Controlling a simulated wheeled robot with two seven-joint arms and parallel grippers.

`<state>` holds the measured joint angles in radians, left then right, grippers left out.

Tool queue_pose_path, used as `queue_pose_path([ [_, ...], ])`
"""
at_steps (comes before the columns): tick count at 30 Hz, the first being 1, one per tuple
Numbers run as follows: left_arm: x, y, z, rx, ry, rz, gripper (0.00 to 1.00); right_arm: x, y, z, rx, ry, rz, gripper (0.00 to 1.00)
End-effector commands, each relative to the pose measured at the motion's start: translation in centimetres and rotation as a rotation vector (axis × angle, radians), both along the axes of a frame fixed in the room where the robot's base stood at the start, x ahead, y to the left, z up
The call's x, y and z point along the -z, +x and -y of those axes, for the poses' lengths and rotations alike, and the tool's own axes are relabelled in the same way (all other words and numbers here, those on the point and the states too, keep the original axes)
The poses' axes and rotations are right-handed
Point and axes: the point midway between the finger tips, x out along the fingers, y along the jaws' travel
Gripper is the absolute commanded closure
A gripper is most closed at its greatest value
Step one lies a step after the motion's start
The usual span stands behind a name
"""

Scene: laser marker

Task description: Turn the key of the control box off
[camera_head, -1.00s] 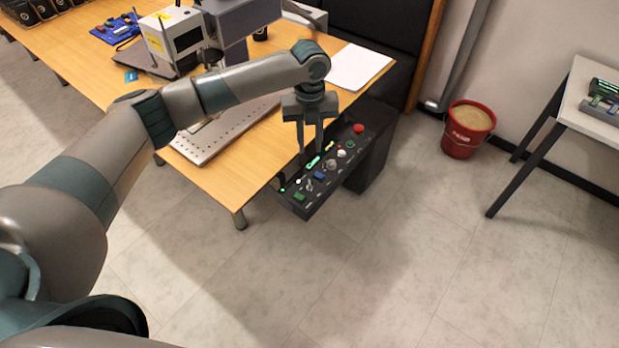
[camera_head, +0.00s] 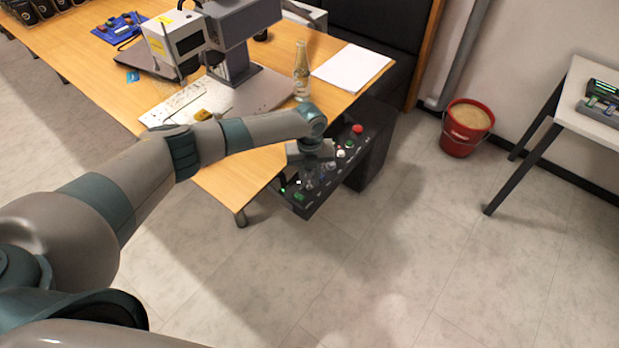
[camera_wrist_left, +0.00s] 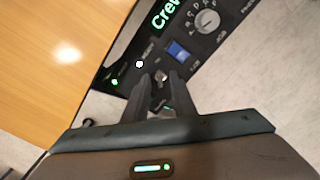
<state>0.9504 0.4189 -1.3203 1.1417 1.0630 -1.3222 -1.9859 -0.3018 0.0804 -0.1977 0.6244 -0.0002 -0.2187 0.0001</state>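The black control box (camera_head: 318,206) hangs at the front right edge of the wooden table. In the left wrist view its panel (camera_wrist_left: 222,55) shows a blue switch (camera_wrist_left: 179,51), a white dial (camera_wrist_left: 206,22) and green lettering. The small grey key (camera_wrist_left: 160,77) lies between the fingertips of my left gripper (camera_wrist_left: 161,82). The left gripper (camera_head: 314,174) is over the panel's near part in the head view, pointing down at it. Its fingers look spread on both sides of the key, with a gap; contact is not clear. In the head view the gripper hides the key. My right gripper is not in view.
A red stop button (camera_head: 357,128) sits at the box's far end. The wooden table (camera_head: 232,172) carries the laser marker (camera_head: 178,38), a bottle (camera_head: 301,72) and white paper (camera_head: 352,68). A red bucket (camera_head: 464,128) stands on the floor to the right. The floor in front is clear.

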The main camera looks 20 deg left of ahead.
Motion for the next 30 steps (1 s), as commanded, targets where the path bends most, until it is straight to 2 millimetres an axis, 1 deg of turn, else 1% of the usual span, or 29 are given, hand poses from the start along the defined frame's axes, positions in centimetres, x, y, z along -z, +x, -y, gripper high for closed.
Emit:
queue_pose_path([
  [3, 0.38, -0.02, -0.02, 0.000, 0.000, 0.000, 0.76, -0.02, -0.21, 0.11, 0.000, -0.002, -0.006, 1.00],
  [11, 0.44, -0.02, -0.01, 0.000, 0.000, 0.000, 0.76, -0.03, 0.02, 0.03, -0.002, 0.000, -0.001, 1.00],
  [14, 0.43, -0.02, -0.01, 0.000, 0.000, 0.000, 0.97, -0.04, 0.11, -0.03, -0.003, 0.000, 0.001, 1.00],
  [15, 0.43, -0.02, -0.01, 0.000, 0.000, 0.000, 1.00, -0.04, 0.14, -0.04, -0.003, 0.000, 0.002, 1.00],
  [24, 0.40, -0.03, -0.01, -0.008, 0.000, 0.000, 1.00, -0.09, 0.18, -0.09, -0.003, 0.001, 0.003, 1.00],
  [30, 0.41, -0.09, 0.00, -0.054, 0.000, -0.001, 1.00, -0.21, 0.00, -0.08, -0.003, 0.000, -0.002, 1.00],
])
